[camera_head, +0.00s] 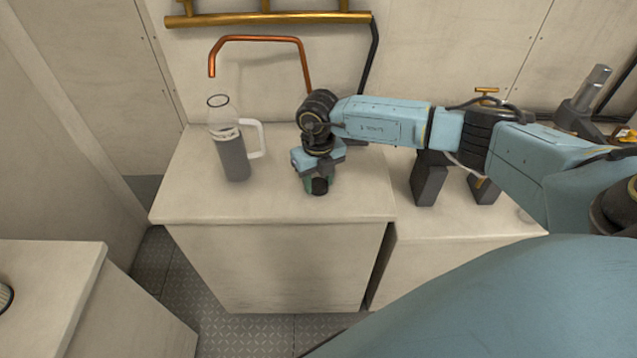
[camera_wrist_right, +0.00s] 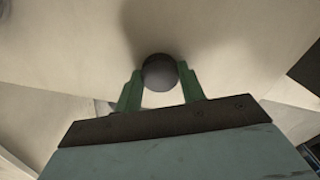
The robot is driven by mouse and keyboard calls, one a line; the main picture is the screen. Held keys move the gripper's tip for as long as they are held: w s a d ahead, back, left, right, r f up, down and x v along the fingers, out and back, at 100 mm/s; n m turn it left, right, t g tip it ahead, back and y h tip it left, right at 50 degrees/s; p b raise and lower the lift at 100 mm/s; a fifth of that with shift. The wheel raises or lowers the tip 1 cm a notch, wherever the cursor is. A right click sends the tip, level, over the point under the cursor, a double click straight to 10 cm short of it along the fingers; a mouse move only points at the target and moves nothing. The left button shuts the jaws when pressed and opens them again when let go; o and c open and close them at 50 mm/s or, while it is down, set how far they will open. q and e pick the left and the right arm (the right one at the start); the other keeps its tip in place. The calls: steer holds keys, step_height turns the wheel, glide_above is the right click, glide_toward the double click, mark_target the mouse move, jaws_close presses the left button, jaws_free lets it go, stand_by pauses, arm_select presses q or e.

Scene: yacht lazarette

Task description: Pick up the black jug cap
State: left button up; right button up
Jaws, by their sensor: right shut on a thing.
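The black jug cap (camera_head: 319,186) is at the tips of my right gripper (camera_head: 316,184), over the front middle of the white counter. In the right wrist view the cap (camera_wrist_right: 160,72) is a round dark disc between the two green fingers of my right gripper (camera_wrist_right: 161,78), which are shut on it. I cannot tell whether the cap still touches the counter. The clear jug (camera_head: 233,148) with a white handle and grey contents stands upright on the counter to the left, its round top opening uncovered. My left gripper is not in view.
A copper pipe (camera_head: 262,38) bends over the back of the counter (camera_head: 270,207), above the jug. Dark grey blocks (camera_head: 429,180) stand on the lower right counter. The counter's front edge drops to a metal floor (camera_head: 190,285). Free room lies between jug and gripper.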

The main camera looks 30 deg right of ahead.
mark_target(318, 184)
steer(key=shift+r, duration=0.1)
step_height(318, 184, up, 10)
stand_by(0.4)
